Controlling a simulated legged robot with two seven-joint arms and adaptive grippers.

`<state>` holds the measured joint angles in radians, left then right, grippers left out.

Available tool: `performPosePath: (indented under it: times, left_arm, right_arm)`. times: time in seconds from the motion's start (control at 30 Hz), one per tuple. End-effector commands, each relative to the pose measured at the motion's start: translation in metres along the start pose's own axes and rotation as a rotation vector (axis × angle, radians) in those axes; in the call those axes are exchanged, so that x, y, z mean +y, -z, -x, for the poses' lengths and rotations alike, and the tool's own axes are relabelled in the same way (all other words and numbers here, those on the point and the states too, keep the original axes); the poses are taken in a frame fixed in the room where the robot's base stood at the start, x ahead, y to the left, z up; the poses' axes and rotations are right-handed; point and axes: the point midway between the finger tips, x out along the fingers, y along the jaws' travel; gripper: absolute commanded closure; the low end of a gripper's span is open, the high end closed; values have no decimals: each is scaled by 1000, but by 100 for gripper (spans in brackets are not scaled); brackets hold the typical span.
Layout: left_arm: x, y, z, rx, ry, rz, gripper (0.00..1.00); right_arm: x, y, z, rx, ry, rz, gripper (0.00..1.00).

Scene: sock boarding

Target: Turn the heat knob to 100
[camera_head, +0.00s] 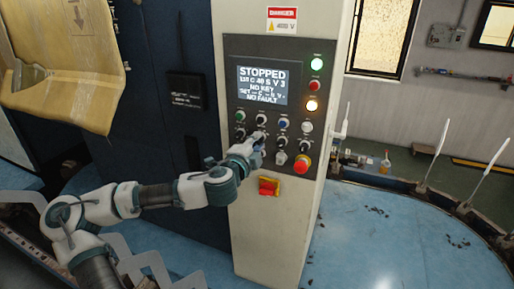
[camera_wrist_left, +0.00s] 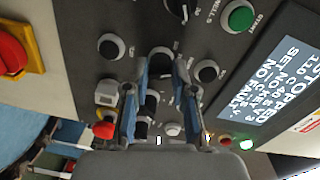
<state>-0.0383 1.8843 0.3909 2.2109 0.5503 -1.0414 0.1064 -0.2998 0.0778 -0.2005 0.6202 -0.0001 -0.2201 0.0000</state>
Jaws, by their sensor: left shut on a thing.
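The control panel (camera_head: 270,98) stands on the front of a pale cabinet. Its screen (camera_head: 262,85) reads STOPPED, with smaller lines that include NO KEY and NO FAULT. My left gripper (camera_head: 256,140) reaches the lower left of the panel and covers part of the knobs there. In the left wrist view its two blue-grey fingers stand on either side of a black knob (camera_wrist_left: 160,60) and are shut on it. I cannot read this knob's label or its setting, so I cannot tell if it is the heat knob. My right gripper is in neither view.
A red emergency stop (camera_head: 301,163) sits to the right of my gripper, and a red and yellow switch (camera_head: 268,186) below it. Other knobs and buttons surround the held knob closely. A yellowish sheet (camera_head: 62,60) hangs at the upper left.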

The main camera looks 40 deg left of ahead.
Motion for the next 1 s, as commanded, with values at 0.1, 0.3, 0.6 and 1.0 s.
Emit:
performPosePath:
  times: [0.1, 0.3, 0.6, 1.0]
  left_arm:
    - [-2, -2, 0, 1, 7, 111, 100]
    - [-2, -2, 0, 11, 4, 286, 100]
    - [-2, -2, 0, 19, 1, 482, 100]
    - [-2, -2, 0, 23, -2, 580, 100]
  right_arm:
    - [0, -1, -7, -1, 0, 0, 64]
    - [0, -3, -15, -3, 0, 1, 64]
    - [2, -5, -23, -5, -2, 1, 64]
    - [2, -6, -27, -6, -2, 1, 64]
